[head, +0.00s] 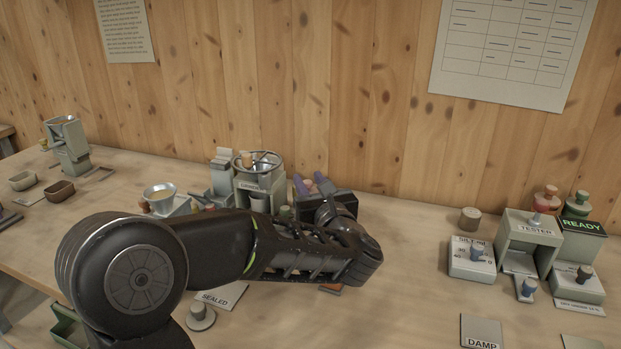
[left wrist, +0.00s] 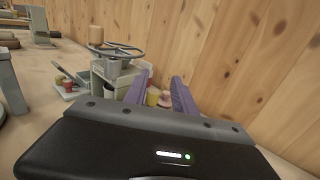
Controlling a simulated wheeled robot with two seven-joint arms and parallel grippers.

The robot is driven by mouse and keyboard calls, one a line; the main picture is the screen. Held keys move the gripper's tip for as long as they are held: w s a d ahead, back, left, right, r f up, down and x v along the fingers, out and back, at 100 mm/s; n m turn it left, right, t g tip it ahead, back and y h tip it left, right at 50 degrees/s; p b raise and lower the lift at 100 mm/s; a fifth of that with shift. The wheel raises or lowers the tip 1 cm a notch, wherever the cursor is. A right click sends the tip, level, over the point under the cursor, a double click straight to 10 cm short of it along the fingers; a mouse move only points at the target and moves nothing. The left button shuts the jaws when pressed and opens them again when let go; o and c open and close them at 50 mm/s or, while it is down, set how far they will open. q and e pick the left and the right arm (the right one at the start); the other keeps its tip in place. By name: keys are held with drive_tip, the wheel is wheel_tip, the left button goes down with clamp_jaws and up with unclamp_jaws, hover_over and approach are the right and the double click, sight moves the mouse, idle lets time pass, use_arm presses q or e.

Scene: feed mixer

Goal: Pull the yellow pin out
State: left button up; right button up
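My left gripper (head: 311,184) reaches in from the left, its black arm across the middle of the head view. Its two purple fingers are apart, and they also show in the left wrist view (left wrist: 163,84). A small yellow piece (left wrist: 152,96), which may be the yellow pin, shows beyond and between the fingers in the left wrist view, beside a pinkish knob (left wrist: 166,98). I cannot tell whether a finger touches either. The grey-green feed machine (head: 259,181) with a handwheel (head: 256,161) stands just left of the fingers. My arm hides much of the bench.
A tester (head: 532,226), a dial box (head: 472,259) and a READY sign (head: 582,227) stand at the right. A metal bowl (head: 160,192) and a hopper (head: 68,145) stand at the left. A wooden wall closes the back. Bench between arm and tester is mostly clear.

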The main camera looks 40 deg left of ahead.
use_arm(q)
wheel_tip(320, 180, down, 6)
drive_tip(key=shift+f, duration=0.2)
drive_tip(key=x, duration=0.5)
drive_tip(key=p+x, duration=0.1)
drive_tip(key=x, duration=0.1)
drive_tip(key=shift+w+a+f, duration=0.15)
drive_tip(key=shift+w+f, duration=0.05)
drive_tip(key=shift+f, duration=0.05)
drive_tip(key=shift+c, duration=0.4)
clamp_jaws()
